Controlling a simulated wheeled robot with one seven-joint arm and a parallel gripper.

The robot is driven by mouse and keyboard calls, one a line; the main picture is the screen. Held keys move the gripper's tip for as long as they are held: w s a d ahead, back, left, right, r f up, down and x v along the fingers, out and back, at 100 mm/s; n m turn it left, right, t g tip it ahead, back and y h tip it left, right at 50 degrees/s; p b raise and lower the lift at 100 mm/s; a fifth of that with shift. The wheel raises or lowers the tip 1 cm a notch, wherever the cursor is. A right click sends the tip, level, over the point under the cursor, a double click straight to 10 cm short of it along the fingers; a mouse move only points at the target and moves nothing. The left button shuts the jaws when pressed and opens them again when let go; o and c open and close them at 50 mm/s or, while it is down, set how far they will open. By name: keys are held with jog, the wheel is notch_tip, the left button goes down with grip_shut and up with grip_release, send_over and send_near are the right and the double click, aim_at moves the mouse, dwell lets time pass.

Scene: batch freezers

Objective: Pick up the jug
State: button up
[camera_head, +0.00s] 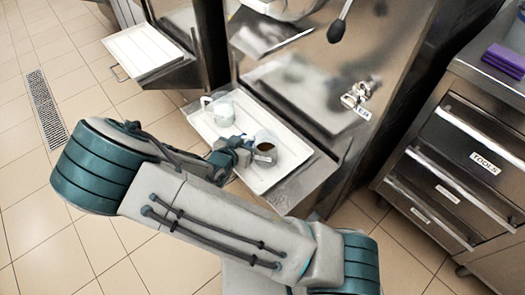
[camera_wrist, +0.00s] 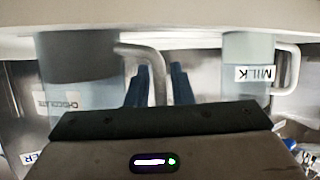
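Two labelled jugs stand on a white tray (camera_head: 285,178). The jug with dark contents (camera_head: 265,148) is on the right; in the wrist view, this jug (camera_wrist: 80,80) carries a CHOCOLATE label. The other jug (camera_head: 221,111) is pale, further left; the wrist view shows it (camera_wrist: 248,80) with a MILK label. My gripper (camera_head: 248,146) is at the chocolate jug's handle side. In the wrist view, the two blue fingers of my gripper (camera_wrist: 160,84) are apart, with the chocolate jug's handle (camera_wrist: 157,66) between them. I see gaps beside the handle; the fingers' lower parts are hidden.
A steel freezer front (camera_head: 330,75) rises behind the tray. Another white tray (camera_head: 143,49) sits at the upper left. A steel drawer cabinet (camera_head: 455,165) labelled TOOLS stands at right, with purple cloths (camera_head: 507,59) on top. The tiled floor at left is clear.

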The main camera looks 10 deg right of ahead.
grip_shut()
jog(key=shift+r, duration=0.1)
jog(key=shift+r+p, duration=0.45)
jog(key=shift+r, duration=0.55)
notch_tip(320, 180, up, 2)
jog(key=shift+p, duration=0.4)
jog(key=s+d+r+p, duration=0.6)
jog(key=d+p, duration=0.3)
jog(key=p, duration=0.3)
jog(key=shift+s+r+p, duration=0.2)
jog(key=shift+r+p, duration=0.1)
jog(key=shift+r, duration=0.1)
jog(key=shift+s+d+p, duration=0.2)
jog(key=shift+p, duration=0.25)
